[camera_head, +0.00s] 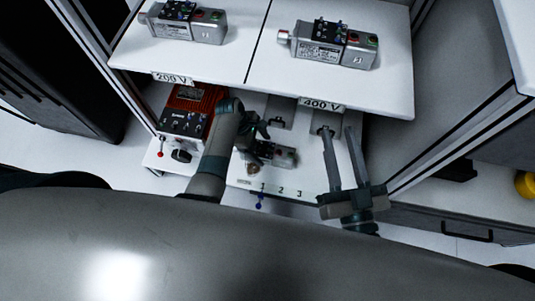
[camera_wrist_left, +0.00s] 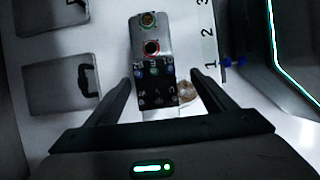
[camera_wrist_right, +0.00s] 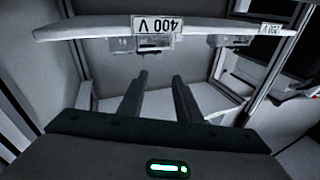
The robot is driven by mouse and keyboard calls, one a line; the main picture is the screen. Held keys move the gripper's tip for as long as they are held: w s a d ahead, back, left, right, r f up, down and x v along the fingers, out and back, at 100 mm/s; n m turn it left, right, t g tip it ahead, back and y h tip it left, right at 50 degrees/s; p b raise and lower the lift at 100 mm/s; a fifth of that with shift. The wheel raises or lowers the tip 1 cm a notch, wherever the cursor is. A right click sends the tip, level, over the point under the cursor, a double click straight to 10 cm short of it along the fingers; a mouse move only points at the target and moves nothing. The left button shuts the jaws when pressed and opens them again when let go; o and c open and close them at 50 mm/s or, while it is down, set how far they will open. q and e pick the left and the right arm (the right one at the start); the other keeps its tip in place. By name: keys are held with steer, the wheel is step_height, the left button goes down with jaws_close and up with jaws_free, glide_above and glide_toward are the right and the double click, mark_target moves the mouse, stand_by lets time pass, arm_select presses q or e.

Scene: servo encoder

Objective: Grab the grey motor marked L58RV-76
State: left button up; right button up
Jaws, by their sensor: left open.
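Two grey motors with black terminal blocks stand on the upper shelf: one at the left (camera_head: 187,22) above the 200 V tag and one at the right (camera_head: 335,44) above the 400 V tag. A third grey motor (camera_head: 283,155) lies on the lower shelf; it also shows in the left wrist view (camera_wrist_left: 151,45). Their markings are too small to read. My left gripper (camera_head: 257,131) is open over this lower motor, its fingers (camera_wrist_left: 168,88) on either side of the black block. My right gripper (camera_head: 338,130) is open and empty, in front of the shelf's right side.
Grey plates with handles (camera_wrist_left: 60,86) lie beside the lower motor. The upper shelf (camera_head: 262,75) overhangs. A frame post (camera_head: 455,145) stands at the right.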

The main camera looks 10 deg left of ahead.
mark_target(264, 149)
arm_select(q)
steer(key=shift+d+f, duration=0.15)
steer(key=shift+f, duration=0.15)
arm_select(e)
steer(key=shift+s+r+t, duration=0.15)
steer(key=shift+r+t, duration=0.15)
steer(key=shift+r, duration=0.3)
arm_select(q)
steer(key=shift+f, duration=0.1)
arm_select(e)
steer(key=shift+r, duration=0.1)
